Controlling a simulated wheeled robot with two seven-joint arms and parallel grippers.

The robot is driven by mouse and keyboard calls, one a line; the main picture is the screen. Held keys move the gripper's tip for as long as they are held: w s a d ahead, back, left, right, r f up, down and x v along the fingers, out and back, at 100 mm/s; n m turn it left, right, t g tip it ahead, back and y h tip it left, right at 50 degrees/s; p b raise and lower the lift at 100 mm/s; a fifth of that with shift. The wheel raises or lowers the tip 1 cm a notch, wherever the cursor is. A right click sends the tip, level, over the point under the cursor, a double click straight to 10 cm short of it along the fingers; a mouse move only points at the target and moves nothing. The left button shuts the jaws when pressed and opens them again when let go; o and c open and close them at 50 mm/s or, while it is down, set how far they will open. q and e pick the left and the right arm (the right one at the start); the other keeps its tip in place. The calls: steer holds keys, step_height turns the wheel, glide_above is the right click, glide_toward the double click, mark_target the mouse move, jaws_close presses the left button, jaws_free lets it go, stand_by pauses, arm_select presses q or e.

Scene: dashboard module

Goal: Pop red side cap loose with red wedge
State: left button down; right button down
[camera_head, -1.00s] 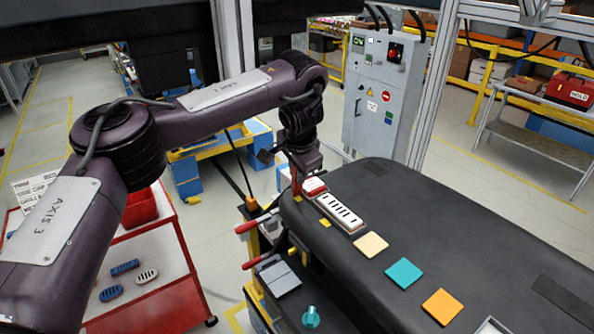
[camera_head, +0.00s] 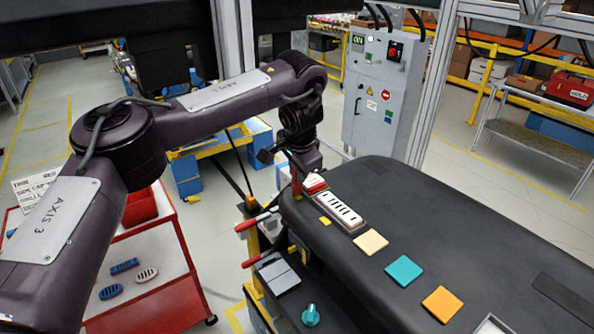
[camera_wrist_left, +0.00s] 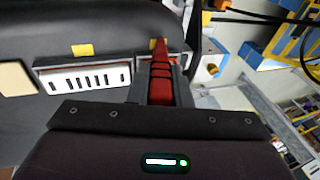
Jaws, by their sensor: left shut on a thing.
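My left gripper (camera_head: 297,177) is at the dashboard's left edge, right beside the cap. It is shut on the red wedge (camera_wrist_left: 160,82), which points away from the jaws toward the cap's place in the left wrist view. The cap is largely hidden there behind the wedge and fingers, and the exact contact cannot be made out. My right gripper is out of view.
Beige, teal (camera_head: 404,271) and orange (camera_head: 442,305) squares lie along the dashboard. Red-handled clamps (camera_head: 258,222) stick out at its left side. A red cart (camera_head: 150,290) with loose vents stands at lower left. A grey control cabinet (camera_head: 380,95) stands behind.

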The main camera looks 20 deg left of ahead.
arm_select(q)
steer(key=shift+w+d+r+p, duration=0.15)
steer(key=shift+r+p, duration=0.25)
steer(key=shift+r, duration=3)
